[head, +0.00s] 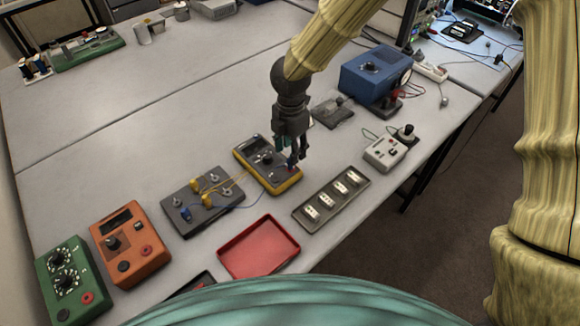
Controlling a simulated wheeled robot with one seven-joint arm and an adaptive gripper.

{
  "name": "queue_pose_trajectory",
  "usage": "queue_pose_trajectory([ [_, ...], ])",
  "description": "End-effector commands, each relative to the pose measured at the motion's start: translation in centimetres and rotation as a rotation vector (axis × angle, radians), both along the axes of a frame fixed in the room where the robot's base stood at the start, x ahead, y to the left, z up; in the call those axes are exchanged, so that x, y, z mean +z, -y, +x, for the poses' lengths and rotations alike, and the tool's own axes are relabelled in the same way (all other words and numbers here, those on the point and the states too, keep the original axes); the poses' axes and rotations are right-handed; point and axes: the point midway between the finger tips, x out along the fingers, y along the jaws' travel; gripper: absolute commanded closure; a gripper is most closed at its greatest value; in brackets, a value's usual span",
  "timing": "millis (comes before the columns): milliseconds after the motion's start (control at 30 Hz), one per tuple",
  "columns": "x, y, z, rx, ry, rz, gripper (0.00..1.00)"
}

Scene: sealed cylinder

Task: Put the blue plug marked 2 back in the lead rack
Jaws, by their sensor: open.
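A blue plug (186,213) sits at the lower left of a dark grey panel (192,222); its number is too small to read. A thin blue lead runs right from the panel's area towards the yellow meter. Several yellow plugs and grey posts also stand on this panel. I cannot tell for certain which thing is the lead rack. My gripper (291,161) points down over the right end of the yellow meter (281,187). It is open, and a small reddish spot shows by its fingertips. I cannot tell whether the fingertips touch the meter.
A dark tray with white blocks (336,212) lies right of the meter, an empty red tray (262,262) in front. Orange (131,271) and green (70,302) boxes stand at left. A blue box (370,80) stands behind my gripper. The table's left middle is clear.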

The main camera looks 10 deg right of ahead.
Motion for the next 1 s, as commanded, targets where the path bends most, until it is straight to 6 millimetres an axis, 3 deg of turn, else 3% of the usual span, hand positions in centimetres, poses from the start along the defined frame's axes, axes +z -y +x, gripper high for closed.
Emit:
queue_pose_trajectory([
  [100,-1.8,0.0,0.0,0.0,0.0,0.0,0.57],
  [500,-5.2,0.0,0.0,0.0,-0.001,-0.001,0.57],
  [1000,-5.5,0.0,0.0,-0.001,-0.001,0.0,0.57],
])
